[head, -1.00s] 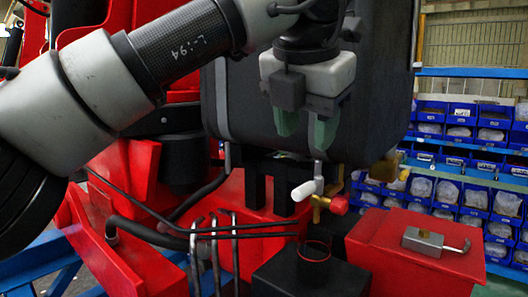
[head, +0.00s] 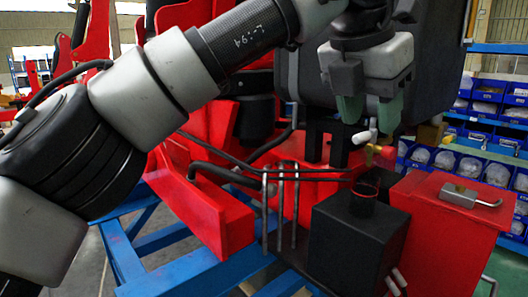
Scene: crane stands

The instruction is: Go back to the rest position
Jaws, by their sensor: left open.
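My left arm comes in from the left and crosses the upper part of the head view. My left gripper (head: 368,108) points down with its two green fingers apart and nothing between them. Just below the fingers is a small valve with a white handle (head: 364,137) and a red knob (head: 387,152). The fingers appear close above the white handle; I cannot tell whether they touch it. My right gripper is not in view.
A black box (head: 352,240) and a red box (head: 440,215) with a padlock (head: 468,196) on top stand below the gripper. Bent metal levers (head: 280,215) rise left of them. A blue frame (head: 190,262) runs below. Shelves with blue bins (head: 490,140) stand at the right.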

